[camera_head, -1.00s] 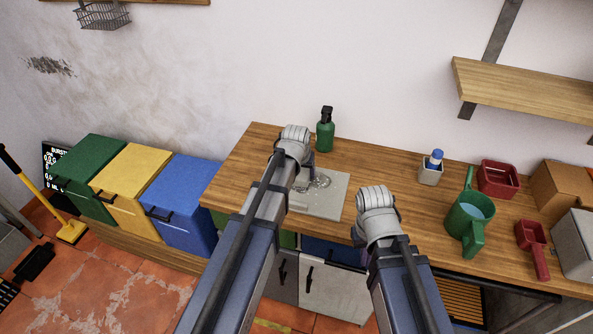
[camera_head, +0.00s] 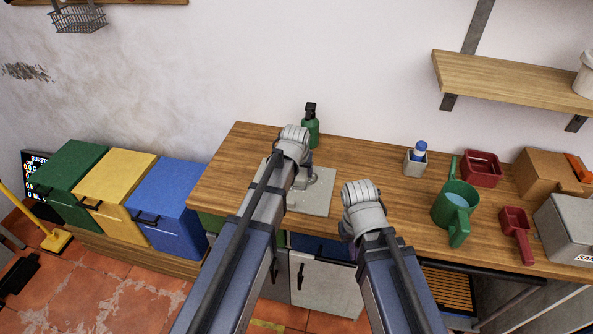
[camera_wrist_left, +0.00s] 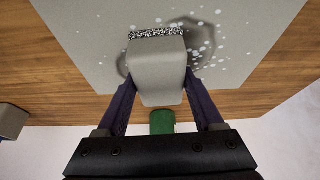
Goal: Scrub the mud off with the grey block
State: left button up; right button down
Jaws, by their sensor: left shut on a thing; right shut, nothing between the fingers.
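My left gripper (camera_wrist_left: 158,95) is shut on the grey block (camera_wrist_left: 157,68), with one finger on each side of it. The block has a black-and-white speckled edge. It is over the grey panel (camera_head: 319,200) on the counter, apparently against it. A dark mud smear (camera_wrist_left: 190,28) with white foam specks shows around the block in the left wrist view. In the head view, my left arm and the block hide most of the smear. My right gripper (camera_head: 348,230) is shut and empty near the counter's front edge, right of the panel; its fingertips are mostly hidden.
A green bottle (camera_head: 311,130) stands behind the panel. To the right are a blue-topped bottle in a grey cup (camera_head: 415,162), a green watering can (camera_head: 453,205), a red tub (camera_head: 481,168) and a red scoop (camera_head: 516,235). Coloured bins (camera_head: 166,195) stand left.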

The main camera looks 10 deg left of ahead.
aim_at(312, 181)
pick_arm(q)
jog(key=shift+d, duration=1.9)
jog(key=shift+d, duration=0.15)
jog(key=shift+d+r, duration=0.1)
jog(key=shift+d, duration=1.2)
jog(key=shift+s, duration=0.1)
jog(key=shift+a, duration=0.15)
jog(key=shift+a, duration=1.45)
jog(key=shift+a, duration=0.1)
